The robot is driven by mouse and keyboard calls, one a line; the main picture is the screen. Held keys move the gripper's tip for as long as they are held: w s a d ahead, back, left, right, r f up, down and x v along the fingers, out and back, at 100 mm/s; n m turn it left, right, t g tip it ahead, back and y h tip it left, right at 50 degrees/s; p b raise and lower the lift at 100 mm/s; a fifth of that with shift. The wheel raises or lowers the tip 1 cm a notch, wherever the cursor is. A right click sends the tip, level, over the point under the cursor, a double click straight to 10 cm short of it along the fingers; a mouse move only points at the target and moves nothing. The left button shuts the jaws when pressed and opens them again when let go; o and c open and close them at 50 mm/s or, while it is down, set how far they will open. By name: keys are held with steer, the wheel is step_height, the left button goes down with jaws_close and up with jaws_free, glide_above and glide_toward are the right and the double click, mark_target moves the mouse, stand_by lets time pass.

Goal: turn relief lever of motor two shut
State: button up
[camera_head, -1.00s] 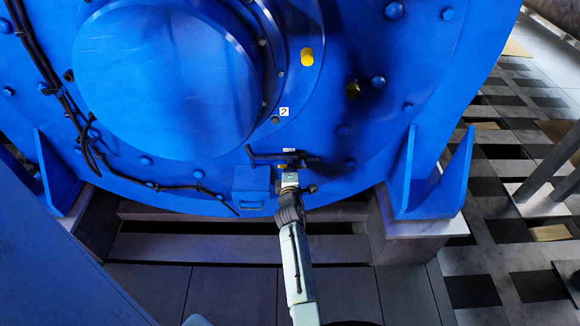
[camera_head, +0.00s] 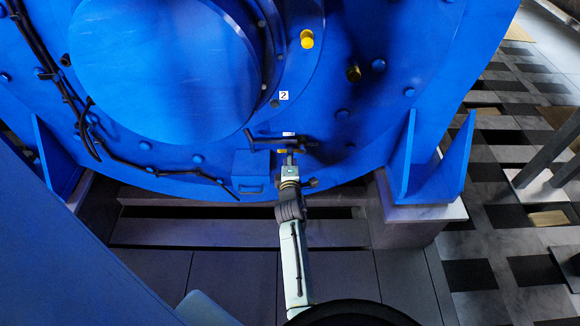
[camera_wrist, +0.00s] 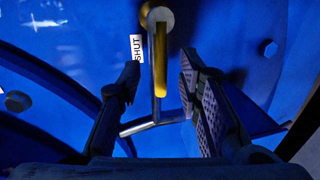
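The big blue motor (camera_head: 390,130) fills the head view, with a small white "2" plate (camera_head: 284,95) on its face. Below the plate is a dark bar-shaped lever (camera_head: 265,140), lying roughly level, with a small white label above it. My gripper (camera_head: 291,156) is just below the lever's right part; its fingers are too small to read there. In the wrist view my gripper (camera_wrist: 160,75) is open. A lever with a round grey pivot, a yellow bar (camera_wrist: 160,65) and a bent steel rod (camera_wrist: 152,126) shows between the fingers, apparently untouched. A "SHUT" label (camera_wrist: 137,48) is beside it.
A blue box (camera_head: 252,172) sits left of my gripper on the motor. Black cables (camera_head: 150,170) run along the motor's lower left. Blue support brackets (camera_head: 425,175) stand on both sides. Grey floor (camera_head: 225,285) is clear in front.

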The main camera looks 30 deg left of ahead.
steer(key=v, duration=0.7)
steer(key=shift+s, duration=0.2)
steer(key=shift+d+r, duration=0.1)
